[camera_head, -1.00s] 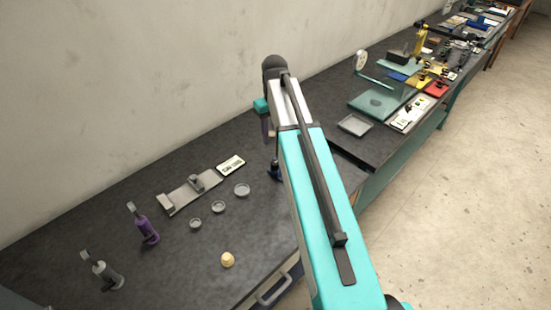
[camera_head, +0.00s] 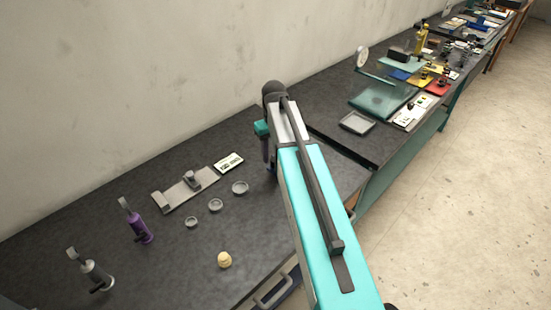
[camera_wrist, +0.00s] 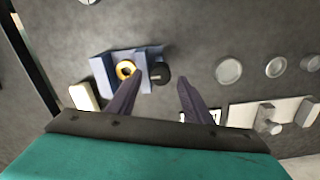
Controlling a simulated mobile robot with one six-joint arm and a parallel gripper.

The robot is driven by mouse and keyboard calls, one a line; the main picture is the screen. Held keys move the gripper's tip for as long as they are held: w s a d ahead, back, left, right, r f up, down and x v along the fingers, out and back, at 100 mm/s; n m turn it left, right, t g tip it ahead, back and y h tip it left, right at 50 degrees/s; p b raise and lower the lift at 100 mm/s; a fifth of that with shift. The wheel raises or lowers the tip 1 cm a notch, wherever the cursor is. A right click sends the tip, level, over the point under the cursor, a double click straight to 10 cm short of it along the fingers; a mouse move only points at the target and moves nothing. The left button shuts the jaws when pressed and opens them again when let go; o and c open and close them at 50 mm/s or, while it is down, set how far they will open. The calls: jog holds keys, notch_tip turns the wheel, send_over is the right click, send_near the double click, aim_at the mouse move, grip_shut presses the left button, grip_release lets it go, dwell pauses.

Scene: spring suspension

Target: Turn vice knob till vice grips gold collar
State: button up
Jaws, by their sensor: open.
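In the wrist view, the blue-grey vice (camera_wrist: 103,72) sits on the dark bench. The gold collar (camera_wrist: 126,69), a ring with a dark centre, sits at the vice. The black vice knob (camera_wrist: 160,73) projects from the vice's right side. My gripper (camera_wrist: 160,80) is open, with its two dark fingers apart, and the knob appears between the fingertips in the picture. I cannot tell the height of the fingers above it, nor whether they touch it. In the head view, my arm hides most of the vice, and part of my gripper (camera_head: 265,148) shows pointing down.
Several grey round dishes (camera_head: 215,205) and a grey slide fixture (camera_head: 188,190) lie left of my arm. A purple tool (camera_head: 140,229), a grey tool (camera_head: 96,275) and a cream knob-like piece (camera_head: 224,260) stand further left and front. A grey tray (camera_head: 357,123) is right.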

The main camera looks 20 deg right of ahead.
jog(key=shift+f, duration=0.65)
jog(key=c, duration=0.9)
jog(key=shift+d, duration=0.2)
jog(key=shift+c, duration=0.8)
jog(key=shift+a, duration=0.15)
